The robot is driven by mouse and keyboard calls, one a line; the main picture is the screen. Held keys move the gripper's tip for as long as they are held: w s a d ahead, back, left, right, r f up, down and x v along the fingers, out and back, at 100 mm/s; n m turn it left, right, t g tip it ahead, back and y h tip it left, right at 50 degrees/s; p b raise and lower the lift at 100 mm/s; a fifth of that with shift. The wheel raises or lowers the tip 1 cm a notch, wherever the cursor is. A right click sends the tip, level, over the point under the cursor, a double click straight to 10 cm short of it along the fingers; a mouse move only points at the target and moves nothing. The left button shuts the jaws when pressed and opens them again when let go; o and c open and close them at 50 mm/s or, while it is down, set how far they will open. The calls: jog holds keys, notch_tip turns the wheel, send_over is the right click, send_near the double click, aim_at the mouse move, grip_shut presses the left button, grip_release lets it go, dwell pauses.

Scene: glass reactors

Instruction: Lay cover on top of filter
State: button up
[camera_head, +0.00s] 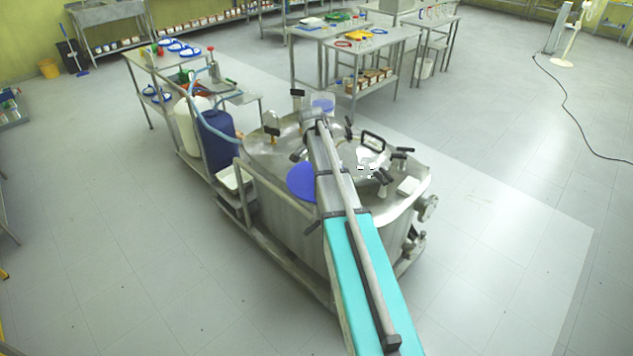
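A large steel vessel (285,215) with a flat top stands in the middle of the head view. A round blue disc (301,183) lies on or just above its top, left of my arm and partly hidden by it. A clear container with a blue top (322,105) shows at the back edge of the vessel. I cannot tell which of these are the filter and its cover. My arm reaches from the bottom over the vessel top. My gripper cannot be made out beyond the arm's far end.
Black-handled clamps (402,152) and fittings rise from the vessel top, beside a small white block (408,186). A blue drum (217,140) and a white drum (187,125) stand left of it. Steel tables (352,52) stand behind.

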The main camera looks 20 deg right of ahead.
aim_at(300, 178)
jog(key=shift+w+d+f+b, duration=0.15)
jog(key=shift+d+f+b, duration=0.05)
jog(key=shift+f+b, duration=1.05)
jog(key=shift+w+d+f+b, duration=0.1)
jog(key=shift+d+f+b, duration=0.05)
jog(key=shift+f+b, duration=1.1)
grip_shut()
